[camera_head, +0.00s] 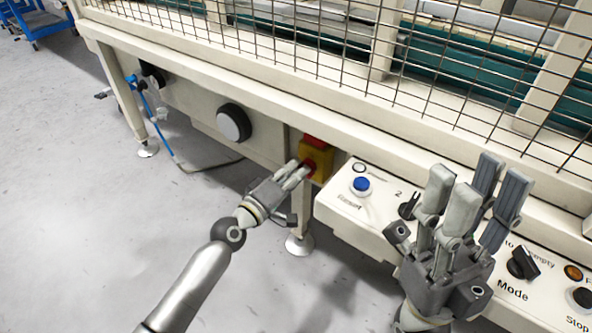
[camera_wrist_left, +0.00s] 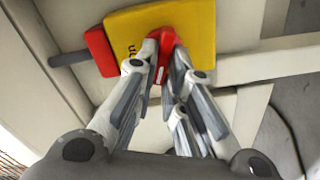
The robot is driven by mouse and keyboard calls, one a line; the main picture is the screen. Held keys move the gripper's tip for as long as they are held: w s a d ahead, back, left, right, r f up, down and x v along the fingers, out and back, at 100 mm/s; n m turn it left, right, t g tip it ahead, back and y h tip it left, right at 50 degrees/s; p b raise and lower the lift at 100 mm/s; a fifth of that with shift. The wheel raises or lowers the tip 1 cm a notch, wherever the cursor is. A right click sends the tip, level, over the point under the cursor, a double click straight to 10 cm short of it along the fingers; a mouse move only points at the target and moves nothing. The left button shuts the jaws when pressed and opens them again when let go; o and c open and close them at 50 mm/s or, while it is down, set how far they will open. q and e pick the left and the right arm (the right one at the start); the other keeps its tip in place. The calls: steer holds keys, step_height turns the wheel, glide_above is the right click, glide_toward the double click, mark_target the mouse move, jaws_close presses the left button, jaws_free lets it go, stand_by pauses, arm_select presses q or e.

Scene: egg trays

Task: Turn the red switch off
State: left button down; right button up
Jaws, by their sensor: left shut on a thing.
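The red switch (camera_wrist_left: 166,42) sits on a yellow plate (camera_wrist_left: 200,20) with a red block (camera_wrist_left: 101,52) beside it. In the head view the yellow box (camera_head: 318,158) is mounted under the machine's front rail, and the red switch (camera_head: 309,168) shows at its lower left. My left gripper (camera_head: 299,173) reaches up to it, its fingers shut on the switch. In the left wrist view the left gripper (camera_wrist_left: 167,55) has its fingers on both sides of the red handle. My right gripper (camera_head: 475,195) is open and empty, fingers pointing up, above the control panel.
The white control panel (camera_head: 340,208) carries a blue button (camera_head: 361,185), a black Mode knob (camera_head: 523,264) and an orange lamp (camera_head: 573,272). A wire mesh guard (camera_head: 330,40) runs above. A round black-and-white knob (camera_head: 234,123) is left of the switch.

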arm_select(q)
steer(key=n, duration=0.4)
steer(key=shift+f+n, duration=0.3)
stand_by(0.3)
steer(key=c, duration=1.5)
jaws_free()
steer(key=v, duration=1.2)
